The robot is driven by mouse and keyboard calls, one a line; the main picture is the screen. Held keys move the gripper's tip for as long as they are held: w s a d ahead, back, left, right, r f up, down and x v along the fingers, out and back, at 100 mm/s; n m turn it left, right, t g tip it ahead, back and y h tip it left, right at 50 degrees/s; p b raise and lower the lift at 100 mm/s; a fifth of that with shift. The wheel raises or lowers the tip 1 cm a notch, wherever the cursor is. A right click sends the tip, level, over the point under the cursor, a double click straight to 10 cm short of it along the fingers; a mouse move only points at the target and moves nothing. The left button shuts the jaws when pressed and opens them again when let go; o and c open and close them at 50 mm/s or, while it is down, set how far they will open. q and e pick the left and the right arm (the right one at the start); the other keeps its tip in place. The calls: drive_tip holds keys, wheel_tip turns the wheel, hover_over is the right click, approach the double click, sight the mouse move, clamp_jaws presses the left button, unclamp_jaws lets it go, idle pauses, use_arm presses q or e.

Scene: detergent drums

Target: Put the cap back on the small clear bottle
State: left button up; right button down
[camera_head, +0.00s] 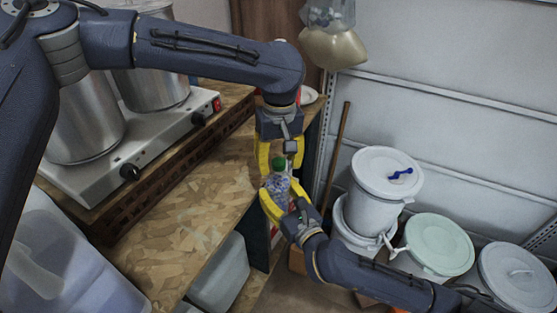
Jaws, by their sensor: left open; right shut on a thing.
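The small clear bottle (277,185) is upright at the centre of the head view, beyond the wooden worktop's right edge. The green cap (278,163) is at the bottle's top; I cannot tell whether it is screwed tight. My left gripper (280,160) points down from above, with its yellow fingers open on either side of the cap. My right gripper (279,199) comes from the lower right and is shut on the bottle's body. Its fingers hide part of the lower bottle.
A metal hotplate (160,140) with steel pots (85,125) stands on the worktop (190,225) at left. White lidded drums (385,172) and a pale green-lidded drum (440,245) stand at right. A wooden stick (338,150) leans behind. The worktop's front part is clear.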

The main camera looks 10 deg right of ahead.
use_arm(q)
clamp_jaws()
idle(0.4)
drive_tip(key=m, duration=1)
drive_tip(key=shift+c, duration=1.3)
unclamp_jaws()
drive_tip(key=shift+r, duration=0.1)
drive_tip(key=shift+r, duration=2.15)
